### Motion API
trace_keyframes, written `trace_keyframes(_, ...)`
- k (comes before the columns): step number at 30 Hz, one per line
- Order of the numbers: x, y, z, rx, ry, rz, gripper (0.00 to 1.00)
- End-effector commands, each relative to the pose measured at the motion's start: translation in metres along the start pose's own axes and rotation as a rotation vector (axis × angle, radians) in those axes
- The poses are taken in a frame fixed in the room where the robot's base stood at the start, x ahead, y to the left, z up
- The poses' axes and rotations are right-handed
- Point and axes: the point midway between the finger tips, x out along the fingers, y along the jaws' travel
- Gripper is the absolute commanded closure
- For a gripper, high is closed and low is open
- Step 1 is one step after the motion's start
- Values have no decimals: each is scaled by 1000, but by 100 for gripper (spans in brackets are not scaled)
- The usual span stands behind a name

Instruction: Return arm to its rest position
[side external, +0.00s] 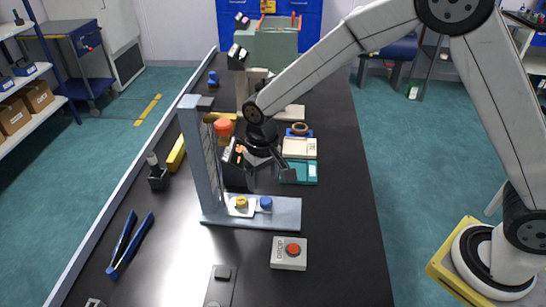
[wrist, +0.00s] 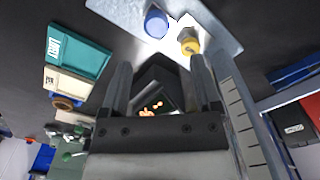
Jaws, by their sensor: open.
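My gripper (side external: 262,170) hangs over the black bench, behind the base of a grey-blue stand (side external: 285,215) and to the right of its upright panel. In the wrist view my gripper (wrist: 160,66) has its two dark fingers spread wide apart. A dark block with small orange marks (wrist: 150,108) shows between the fingers. I cannot tell how far it lies from them. A yellow knob (side external: 241,202) and a blue knob (side external: 265,203) stand on the stand's base, just in front of my gripper. Nothing is visibly held.
A teal box (side external: 304,172) and a cream box (side external: 300,148) lie close to my gripper's right. An orange-capped jar (side external: 224,127) stands behind. A red-button box (side external: 290,253) and blue tongs (side external: 128,245) lie in front. The bench's right side is clear.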

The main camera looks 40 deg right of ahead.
Motion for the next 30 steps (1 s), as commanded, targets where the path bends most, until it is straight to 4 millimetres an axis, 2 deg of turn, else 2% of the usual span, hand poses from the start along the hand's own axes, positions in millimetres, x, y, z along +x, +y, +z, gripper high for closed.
trace_keyframes(12,-4,0,0,0,0,0,19)
trace_keyframes(17,-6,6,3,2,7,-2,19)
trace_keyframes(23,-16,31,17,5,35,-10,19)
trace_keyframes(30,-31,79,54,6,97,-18,19)
